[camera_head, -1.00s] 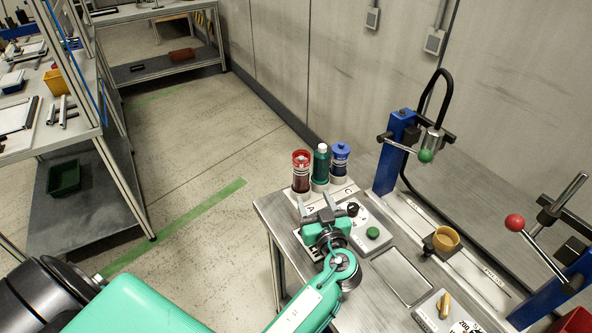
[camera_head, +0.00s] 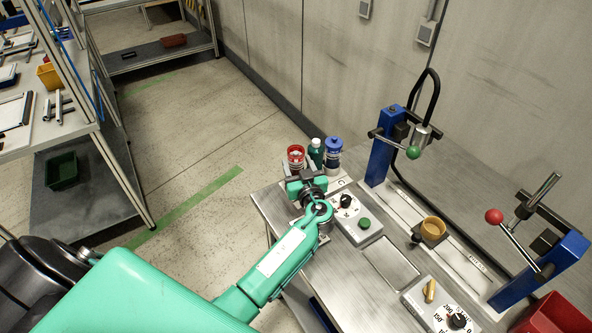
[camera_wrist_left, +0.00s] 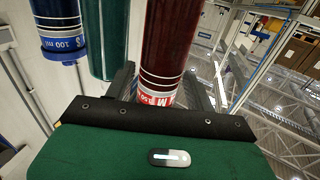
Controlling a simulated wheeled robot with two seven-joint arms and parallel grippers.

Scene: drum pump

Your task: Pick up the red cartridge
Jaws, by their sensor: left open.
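The red cartridge (camera_head: 296,154) stands upright at the left end of a row at the back of the bench. My left gripper (camera_head: 298,174) is open close in front of it and hides its lower part. In the left wrist view the dark red body of the cartridge (camera_wrist_left: 175,45), with white rings and a red-and-white label, lies between the two spread grey fingers. I cannot tell whether a finger touches it. My right gripper is not in view.
A green cartridge (camera_head: 315,152) and a blue cartridge (camera_head: 333,152) stand close to the right of the red one.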

